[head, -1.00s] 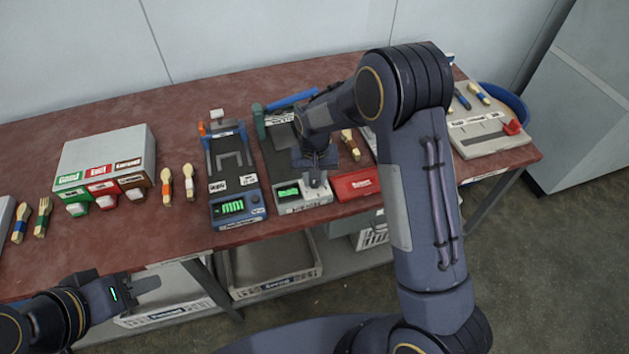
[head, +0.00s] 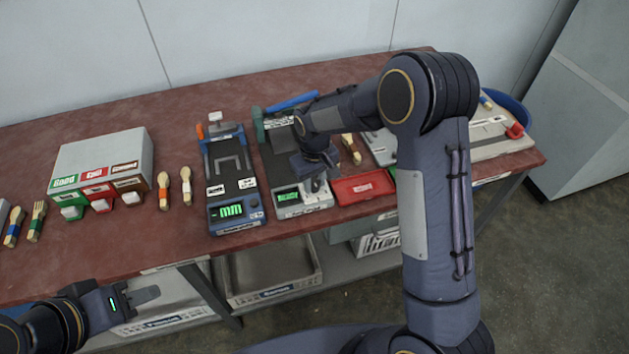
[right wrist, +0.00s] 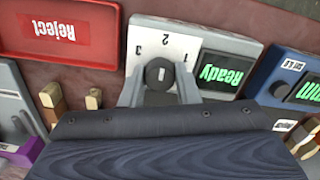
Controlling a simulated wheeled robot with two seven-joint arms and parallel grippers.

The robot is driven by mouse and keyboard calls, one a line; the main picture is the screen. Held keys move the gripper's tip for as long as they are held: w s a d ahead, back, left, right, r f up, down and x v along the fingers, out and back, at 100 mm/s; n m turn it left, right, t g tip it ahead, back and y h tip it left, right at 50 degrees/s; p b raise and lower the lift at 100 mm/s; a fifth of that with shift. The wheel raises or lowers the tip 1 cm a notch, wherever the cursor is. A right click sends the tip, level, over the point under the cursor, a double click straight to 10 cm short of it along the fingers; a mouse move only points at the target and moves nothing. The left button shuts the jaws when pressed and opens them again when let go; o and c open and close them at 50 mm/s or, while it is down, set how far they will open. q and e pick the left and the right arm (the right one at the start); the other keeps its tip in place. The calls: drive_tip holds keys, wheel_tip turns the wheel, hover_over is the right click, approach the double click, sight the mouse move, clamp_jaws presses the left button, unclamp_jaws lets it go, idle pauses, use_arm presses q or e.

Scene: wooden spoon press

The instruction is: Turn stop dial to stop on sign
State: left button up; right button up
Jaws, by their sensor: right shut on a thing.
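The stop dial (right wrist: 158,72) is a round black knob on a white plate numbered 1, 2 and 3 in the right wrist view. My right gripper (right wrist: 159,90) is shut on the dial, with one grey finger on each side of it. A pale mark shows on the knob; its exact setting is hard to read. The green display (right wrist: 222,72) beside it reads "Ready". In the head view my right gripper (head: 318,184) covers the dial at the front of the press (head: 284,158). My left gripper (head: 146,295) is empty in front of the table; its finger gap is unclear.
A blue-framed device (head: 231,175) with an "mm" display stands left of the press. A red Reject tray (head: 364,187) lies close on its right. A grey sorter box (head: 103,163) and several spoons and forks are further left on the red-brown table (head: 150,235).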

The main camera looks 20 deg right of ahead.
sight(315, 183)
drive_tip(key=o, duration=1)
drive_tip(key=shift+c, duration=0.2)
drive_tip(key=shift+r+b, duration=0.35)
drive_tip(key=shift+r, duration=3.55)
drive_tip(key=s+d+r+m+t+y, duration=0.1)
drive_tip(key=s+d+r+m+y, duration=0.1)
drive_tip(key=s+d+r, duration=0.4)
drive_tip(key=s+r+m+t+y, duration=0.1)
drive_tip(key=s+r+m+t, duration=0.2)
drive_tip(key=s, duration=1.9)
drive_tip(key=shift+t+y, duration=0.4)
drive_tip(key=shift+t, duration=0.4)
